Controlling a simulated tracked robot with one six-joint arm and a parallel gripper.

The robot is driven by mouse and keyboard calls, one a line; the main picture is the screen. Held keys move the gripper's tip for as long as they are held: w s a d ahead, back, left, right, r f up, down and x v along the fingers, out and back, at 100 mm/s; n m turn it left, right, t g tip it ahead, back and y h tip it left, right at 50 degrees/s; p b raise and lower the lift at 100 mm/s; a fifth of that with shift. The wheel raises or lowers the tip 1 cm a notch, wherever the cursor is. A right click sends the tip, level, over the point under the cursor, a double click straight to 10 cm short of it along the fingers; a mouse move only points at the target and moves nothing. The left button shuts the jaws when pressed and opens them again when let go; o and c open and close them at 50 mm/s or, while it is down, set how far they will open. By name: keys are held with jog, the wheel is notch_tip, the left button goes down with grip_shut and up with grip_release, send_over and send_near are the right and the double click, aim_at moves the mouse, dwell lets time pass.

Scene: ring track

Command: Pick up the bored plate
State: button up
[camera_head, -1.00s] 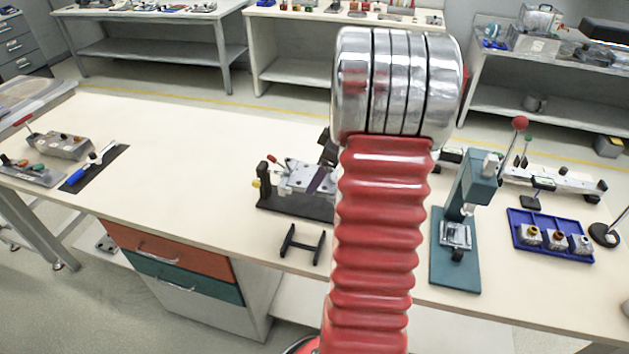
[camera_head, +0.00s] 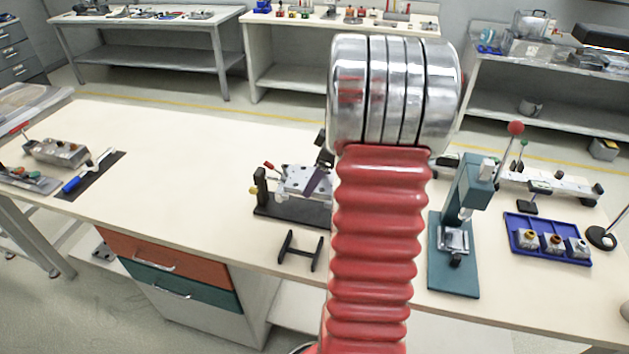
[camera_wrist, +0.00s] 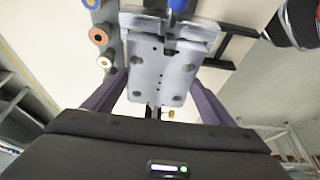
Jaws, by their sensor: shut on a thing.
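The bored plate (camera_wrist: 160,66) is light grey with several holes and shows in the middle of the wrist view. In the head view the plate (camera_head: 296,179) sits at the black fixture (camera_head: 290,211), partly hidden by my arm. My gripper (camera_wrist: 158,88) has purple fingers along both sides of the plate and is shut on it. One purple finger of my gripper (camera_head: 317,181) shows in the head view. I cannot tell whether the plate still touches the fixture.
A small black stand (camera_head: 299,250) is at the bench's front edge. A green press (camera_head: 458,232) and a blue tray (camera_head: 547,238) with several blocks stand to the right.

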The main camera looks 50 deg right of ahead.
notch_tip(320, 180, up, 8)
jog(key=shift+r, duration=0.25)
dwell(0.7)
